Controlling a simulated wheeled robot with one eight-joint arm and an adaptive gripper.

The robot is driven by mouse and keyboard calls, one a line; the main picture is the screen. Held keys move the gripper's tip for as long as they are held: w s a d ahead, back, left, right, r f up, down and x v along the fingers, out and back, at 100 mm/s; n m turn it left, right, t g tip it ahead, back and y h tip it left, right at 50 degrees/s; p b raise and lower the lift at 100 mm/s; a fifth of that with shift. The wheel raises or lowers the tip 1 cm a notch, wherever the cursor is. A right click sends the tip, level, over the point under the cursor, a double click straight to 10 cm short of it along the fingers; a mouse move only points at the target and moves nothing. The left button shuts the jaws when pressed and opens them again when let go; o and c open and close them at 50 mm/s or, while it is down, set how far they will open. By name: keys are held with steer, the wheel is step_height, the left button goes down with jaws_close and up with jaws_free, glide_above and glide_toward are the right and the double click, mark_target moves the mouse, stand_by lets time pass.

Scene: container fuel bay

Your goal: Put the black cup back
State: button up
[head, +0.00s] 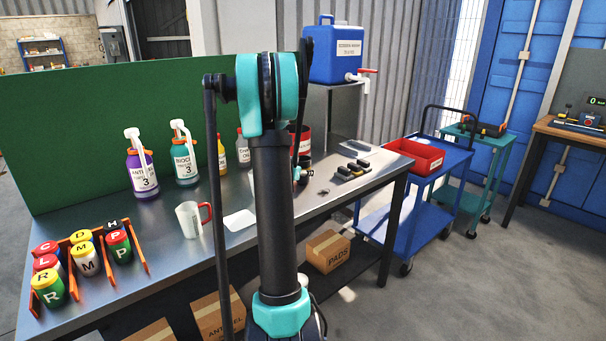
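I cannot pick out a black cup for certain. The nearest match is a black-topped container marked H (113,224), standing at the back of an orange rack (140,252) at the left of the metal bench. Its lower part is hidden by a container marked P (119,246). My arm rises through the middle of the head view and covers part of the bench. My gripper cannot be made out, so I cannot see whether it holds anything.
Several lettered containers, such as M (87,259) and R (47,287), fill the rack. A measuring jug (188,220), purple bottle (141,168) and teal bottle (184,157) stand on the bench. A white pad (239,220) lies near my arm. A blue cart (440,190) stands right.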

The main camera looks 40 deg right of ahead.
steer(key=shift+f, duration=0.3)
steer(key=shift+f, duration=0.1)
steer(key=o, duration=1.2)
steer(key=shift+a+r, duration=0.1)
steer(key=shift+r, duration=0.1)
steer(key=v, duration=1.1)
steer(key=shift+s+a+r, duration=0.25)
steer(key=shift+a, duration=0.05)
